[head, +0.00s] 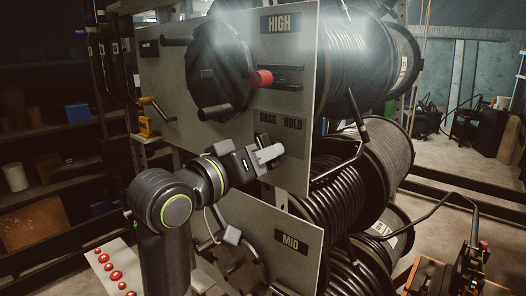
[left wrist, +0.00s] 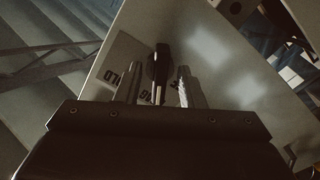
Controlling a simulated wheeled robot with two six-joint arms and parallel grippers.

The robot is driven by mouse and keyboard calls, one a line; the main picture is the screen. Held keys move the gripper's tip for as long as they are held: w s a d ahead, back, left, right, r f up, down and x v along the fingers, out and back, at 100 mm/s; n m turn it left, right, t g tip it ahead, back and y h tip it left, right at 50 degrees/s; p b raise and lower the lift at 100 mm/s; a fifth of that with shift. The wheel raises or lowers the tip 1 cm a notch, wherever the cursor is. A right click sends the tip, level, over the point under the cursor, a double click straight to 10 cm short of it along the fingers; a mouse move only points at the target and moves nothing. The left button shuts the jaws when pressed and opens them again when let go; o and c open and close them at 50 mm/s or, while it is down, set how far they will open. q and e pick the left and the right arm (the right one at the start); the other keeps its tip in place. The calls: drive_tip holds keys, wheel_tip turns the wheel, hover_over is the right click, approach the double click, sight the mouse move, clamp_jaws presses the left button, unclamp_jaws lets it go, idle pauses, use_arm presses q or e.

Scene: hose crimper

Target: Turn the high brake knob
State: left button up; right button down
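The upper grey panel (head: 300,75) carries a HIGH sign and, lower down, a DRAG / HOLD label (head: 281,119). A small dark knob (left wrist: 161,66) stands out from this label in the left wrist view, where the label appears turned over. My left gripper (head: 271,149) is at the panel just below the lettering. In the left wrist view its two fingers (left wrist: 159,88) are open, one on each side of the knob, with a gap showing on both sides. In the head view the gripper mostly hides the knob. My right gripper is not in view.
Hose reels (head: 375,150) stand behind the panels. A lower panel is marked MID (head: 290,241). Red buttons (head: 115,275) are at bottom left.

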use_arm(q)
drive_tip(key=shift+w+d, duration=0.15)
drive_tip(key=shift+w, duration=0.05)
drive_tip(key=c, duration=0.6)
drive_tip(key=shift+f, duration=0.1)
drive_tip(key=shift+w+m+b, duration=0.1)
drive_tip(key=shift+m+b, duration=3.7)
drive_tip(key=shift+m, duration=2)
